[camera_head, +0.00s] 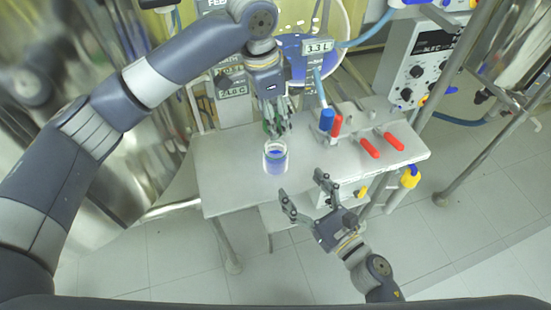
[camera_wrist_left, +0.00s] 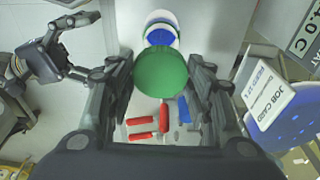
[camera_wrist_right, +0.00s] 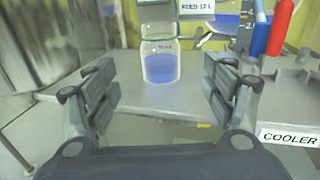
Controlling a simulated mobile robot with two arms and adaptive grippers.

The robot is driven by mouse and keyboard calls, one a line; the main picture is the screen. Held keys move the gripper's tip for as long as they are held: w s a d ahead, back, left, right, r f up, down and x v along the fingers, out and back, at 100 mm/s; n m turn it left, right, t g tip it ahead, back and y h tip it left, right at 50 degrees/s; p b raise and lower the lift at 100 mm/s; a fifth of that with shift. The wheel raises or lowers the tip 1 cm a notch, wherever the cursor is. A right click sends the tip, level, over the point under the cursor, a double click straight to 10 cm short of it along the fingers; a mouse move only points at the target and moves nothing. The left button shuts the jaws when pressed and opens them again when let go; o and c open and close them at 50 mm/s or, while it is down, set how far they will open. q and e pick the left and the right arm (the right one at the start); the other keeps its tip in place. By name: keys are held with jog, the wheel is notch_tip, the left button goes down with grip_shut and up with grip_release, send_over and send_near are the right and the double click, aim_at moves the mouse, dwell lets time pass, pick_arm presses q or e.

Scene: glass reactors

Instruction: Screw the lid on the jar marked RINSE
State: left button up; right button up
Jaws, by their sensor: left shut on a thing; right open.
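A clear glass jar (camera_head: 275,158) with blue liquid stands upright near the table's front edge. It also shows in the left wrist view (camera_wrist_left: 160,30) and the right wrist view (camera_wrist_right: 160,65); its mouth looks uncovered and I cannot read its marking. My left gripper (camera_head: 278,127) points down over the jar. It is shut on a round green lid (camera_wrist_left: 162,75), held apart from the jar and above it. My right gripper (camera_head: 302,185) is open and empty in front of the table, its fingers toward the jar but not touching it.
On the table (camera_head: 230,180), right of the jar, are a blue-topped item (camera_head: 327,119), a red one (camera_head: 337,125) and two red handles (camera_head: 369,147). A blue vessel (camera_head: 300,50) stands behind my left gripper. A control box (camera_head: 425,55) is at back right. The table left of the jar is clear.

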aim_at(283, 164)
jog(key=x, duration=1.1)
jog(key=shift+w, duration=0.15)
jog(key=shift+c, duration=0.2)
jog(key=c, duration=1.6)
pick_arm(q)
jog(key=shift+f, duration=2.5)
pick_arm(e)
jog(key=shift+o, duration=0.2)
pick_arm(q)
jog(key=shift+f, duration=0.1)
jog(key=shift+f, duration=0.8)
jog(key=shift+f, duration=0.55)
